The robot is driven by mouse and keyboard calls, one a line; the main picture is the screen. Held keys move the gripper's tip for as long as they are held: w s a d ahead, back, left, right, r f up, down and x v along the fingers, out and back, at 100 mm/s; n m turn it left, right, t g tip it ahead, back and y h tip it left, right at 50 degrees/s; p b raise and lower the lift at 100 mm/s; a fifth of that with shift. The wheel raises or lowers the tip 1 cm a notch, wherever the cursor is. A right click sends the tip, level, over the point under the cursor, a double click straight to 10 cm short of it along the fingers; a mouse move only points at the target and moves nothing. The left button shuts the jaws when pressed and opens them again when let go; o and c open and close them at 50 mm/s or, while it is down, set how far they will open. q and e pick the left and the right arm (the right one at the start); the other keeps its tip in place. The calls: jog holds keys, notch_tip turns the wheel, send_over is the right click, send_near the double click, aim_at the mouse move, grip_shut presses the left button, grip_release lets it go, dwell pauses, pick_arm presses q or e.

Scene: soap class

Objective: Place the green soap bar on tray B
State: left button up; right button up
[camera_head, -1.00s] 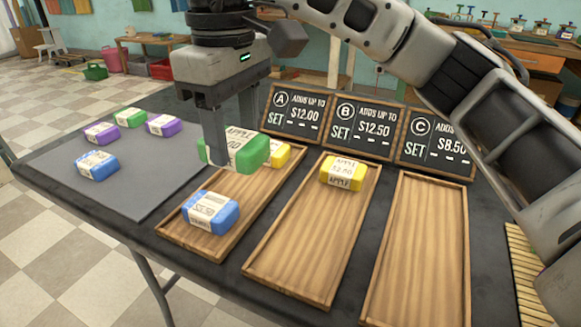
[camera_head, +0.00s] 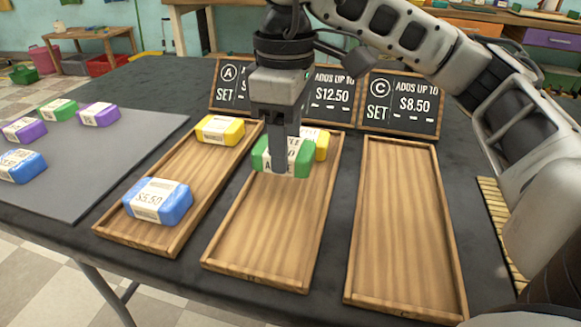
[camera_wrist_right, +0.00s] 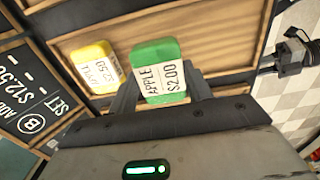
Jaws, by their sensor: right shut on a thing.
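The green soap bar (camera_head: 297,159), with a white "APPLE $2.00" label, is held in my right gripper (camera_head: 279,165) over the upper half of tray B (camera_head: 266,226), the middle wooden tray. I cannot tell whether it touches the tray. The green soap bar (camera_wrist_right: 158,70) also shows between the fingers in the right wrist view. A yellow soap bar (camera_head: 321,147) is on tray B just behind the green one, partly hidden by it; it also shows in the wrist view (camera_wrist_right: 96,65). My left gripper is not in view.
Tray A (camera_head: 134,237) holds a yellow bar (camera_head: 220,130) and a blue bar (camera_head: 158,200). Tray C (camera_head: 399,226) is empty. Signs stand behind the trays, the B sign (camera_head: 333,97) partly hidden. A grey mat (camera_head: 101,162) at left holds several soap bars.

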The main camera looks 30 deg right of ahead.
aim_at(290, 146)
jog(key=shift+d+f, duration=0.2)
jog(key=shift+f, duration=0.1)
notch_tip(290, 146, down, 2)
jog(key=shift+s+d+f+b, duration=0.1)
jog(key=shift+f+b, duration=0.1)
jog(key=shift+b, duration=0.3)
jog(key=shift+f, duration=0.35)
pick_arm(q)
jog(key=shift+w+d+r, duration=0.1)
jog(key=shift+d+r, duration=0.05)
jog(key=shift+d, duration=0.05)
pick_arm(e)
jog(key=shift+f, duration=0.15)
jog(key=o, duration=0.8)
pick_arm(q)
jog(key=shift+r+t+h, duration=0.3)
pick_arm(e)
jog(key=o, duration=0.3)
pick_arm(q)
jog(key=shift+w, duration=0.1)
